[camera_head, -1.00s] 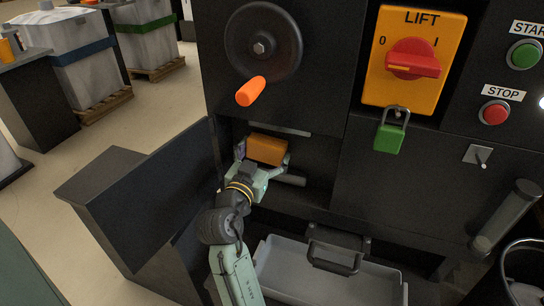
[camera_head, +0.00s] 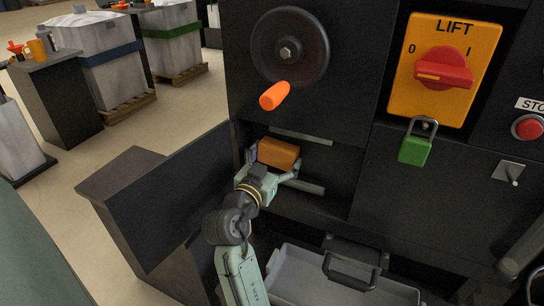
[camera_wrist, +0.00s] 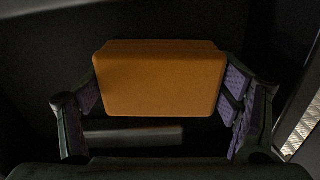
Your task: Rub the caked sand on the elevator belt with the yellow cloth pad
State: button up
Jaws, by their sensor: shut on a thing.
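The yellow cloth pad (camera_head: 278,153) shows as an orange-yellow block in the head view, inside a dark opening of the black machine. My gripper (camera_head: 272,170) is shut on it, with a finger on each side. In the wrist view the pad (camera_wrist: 160,80) sits between the purple-padded fingers of my gripper (camera_wrist: 162,95). The elevator belt and the caked sand cannot be made out; the area behind the pad is dark. I cannot tell whether the pad touches anything beyond my fingers.
A handwheel with an orange handle (camera_head: 274,96) juts out above the opening. A dark open panel (camera_head: 165,200) stands to the left. A grey tray (camera_head: 340,285) lies below. A lift switch (camera_head: 443,70) with a green padlock (camera_head: 414,150) is at the right.

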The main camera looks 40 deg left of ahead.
aim_at(328, 162)
jog(key=shift+w+d+p, duration=0.1)
jog(key=shift+w+d, duration=0.4)
jog(key=shift+d, duration=1.5)
jog(key=shift+w+d+p, duration=0.1)
jog(key=shift+w+d, duration=0.45)
jog(key=shift+d, duration=1.5)
jog(key=shift+w+d+p, duration=0.1)
jog(key=shift+w+d, duration=0.4)
jog(key=shift+d, duration=1.5)
jog(key=shift+s+a+b, duration=0.3)
jog(key=shift+s+a, duration=0.25)
jog(key=shift+a, duration=1.7)
jog(key=shift+s+a+b, duration=0.25)
jog(key=shift+s+a, duration=0.3)
jog(key=shift+a, duration=1.75)
jog(key=shift+s+a+b, duration=0.3)
jog(key=shift+s+a, duration=0.25)
jog(key=shift+a, duration=1.7)
jog(key=shift+b+v, duration=0.35)
jog(key=shift+v, duration=2.7)
jog(key=v, duration=0.3)
jog(key=shift+d, duration=0.1)
